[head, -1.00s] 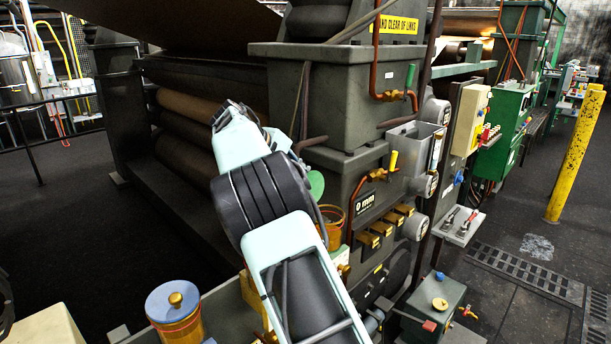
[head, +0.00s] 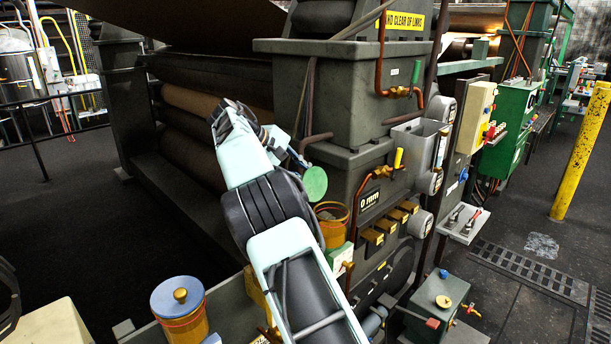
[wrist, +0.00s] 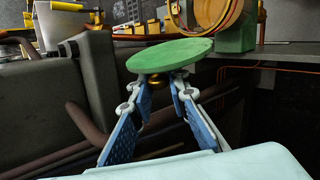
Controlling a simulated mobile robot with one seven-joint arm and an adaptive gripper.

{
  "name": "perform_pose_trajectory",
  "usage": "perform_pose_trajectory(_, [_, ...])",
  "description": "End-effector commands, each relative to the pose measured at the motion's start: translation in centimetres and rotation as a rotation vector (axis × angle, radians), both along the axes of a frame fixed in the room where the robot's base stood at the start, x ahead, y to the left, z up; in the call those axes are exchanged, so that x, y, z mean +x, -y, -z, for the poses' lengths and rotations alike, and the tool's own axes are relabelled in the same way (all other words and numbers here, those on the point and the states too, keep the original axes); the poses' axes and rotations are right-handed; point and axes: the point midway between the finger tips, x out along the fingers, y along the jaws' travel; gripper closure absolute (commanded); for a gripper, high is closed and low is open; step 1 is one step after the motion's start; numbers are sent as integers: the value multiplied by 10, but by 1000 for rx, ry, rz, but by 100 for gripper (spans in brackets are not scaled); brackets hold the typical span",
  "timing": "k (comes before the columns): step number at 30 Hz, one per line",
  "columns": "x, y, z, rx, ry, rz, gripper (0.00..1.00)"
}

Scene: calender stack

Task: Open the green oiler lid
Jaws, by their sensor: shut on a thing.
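The green oiler lid (head: 314,184) is a round disc in the head view, up and left of the amber oiler pot (head: 332,234). In the wrist view the lid (wrist: 170,55) appears as a tilted green disc, with a small brass knob (wrist: 158,85) on the side facing my gripper. My gripper (wrist: 164,80) is shut on that knob and holds the lid. The open round rim of the amber pot (wrist: 222,22) shows behind the lid. The lid looks clear of the rim; whether any hinge joins them is hidden. In the head view my gripper (head: 297,158) is partly hidden.
A blue-lidded amber pot (head: 181,312) stands at the front left. The grey machine housing (head: 348,95) and a copper pipe with a yellow-handled valve (head: 398,160) are close right of the lid. A bent brown pipe (wrist: 90,128) lies left of my gripper. Open dark floor lies left.

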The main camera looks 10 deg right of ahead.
Motion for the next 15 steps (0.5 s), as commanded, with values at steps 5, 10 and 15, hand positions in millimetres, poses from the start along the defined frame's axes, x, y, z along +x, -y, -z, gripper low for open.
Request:
perform_pose_trajectory(5, [-1, 0, 2, 1, -3, 3, 68])
perform_pose_trajectory(10, [0, 0, 1, 1, -2, 1, 68])
perform_pose_trajectory(15, [-1, -4, -3, 1, 0, 0, 68])
